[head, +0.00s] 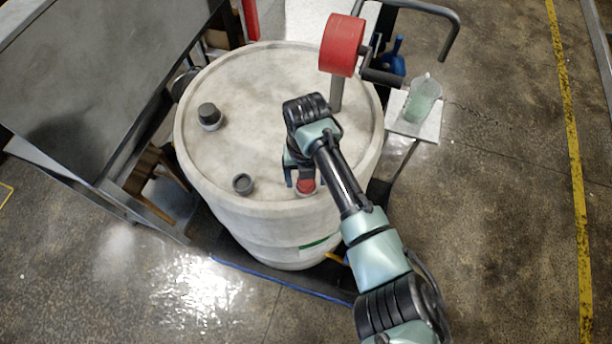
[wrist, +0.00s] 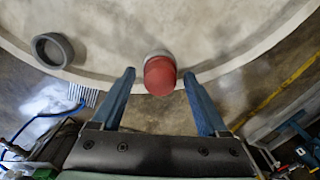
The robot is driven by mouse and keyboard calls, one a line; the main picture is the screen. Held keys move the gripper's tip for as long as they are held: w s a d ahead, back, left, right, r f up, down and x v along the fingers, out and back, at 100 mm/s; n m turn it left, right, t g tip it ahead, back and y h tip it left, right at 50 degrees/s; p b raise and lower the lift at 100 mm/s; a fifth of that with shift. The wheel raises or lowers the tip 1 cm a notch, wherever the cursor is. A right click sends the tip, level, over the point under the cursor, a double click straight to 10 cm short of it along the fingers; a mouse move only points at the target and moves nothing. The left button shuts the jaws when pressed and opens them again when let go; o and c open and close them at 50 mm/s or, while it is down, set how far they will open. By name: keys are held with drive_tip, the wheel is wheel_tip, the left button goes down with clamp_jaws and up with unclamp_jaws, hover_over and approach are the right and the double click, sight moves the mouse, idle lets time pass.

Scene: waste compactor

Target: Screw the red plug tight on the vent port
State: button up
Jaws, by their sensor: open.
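The red plug (head: 306,186) sits at the near edge of the pale drum's top (head: 270,85). In the wrist view the red plug (wrist: 160,76) shows with a light grey collar behind it, which looks like the vent port (wrist: 158,54). My gripper (head: 305,182) is over the plug in the head view. In the wrist view my gripper's two blue fingers (wrist: 160,90) are apart, one on each side of the plug, with gaps on both sides. The gripper is open and holds nothing. How tightly the plug is seated cannot be told.
A dark grey open ring (head: 243,184) and a dark-capped port (head: 209,116) are on the drum top. A red roller (head: 341,45) on a metal frame stands at the back right. A small stand (head: 427,122) holds a clear greenish container (head: 422,98). A large grey panel (head: 90,70) is at left.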

drive_tip(key=shift+f+n+b, duration=0.1)
drive_tip(key=shift+n+b, duration=0.2)
drive_tip(key=shift+n, duration=0.6)
drive_tip(key=shift+w+f+n+b, duration=0.1)
drive_tip(key=shift+n+b, duration=0.4)
drive_tip(key=shift+b, duration=0.05)
drive_tip(key=shift+n+b, duration=0.4)
drive_tip(key=shift+b, duration=0.65)
drive_tip(key=shift+d+f+b, duration=0.1)
drive_tip(key=shift+b, duration=0.45)
drive_tip(key=shift+n+b, duration=0.4)
drive_tip(key=shift+b, duration=1.05)
drive_tip(key=shift+n+b, duration=0.3)
drive_tip(key=shift+r, duration=0.25)
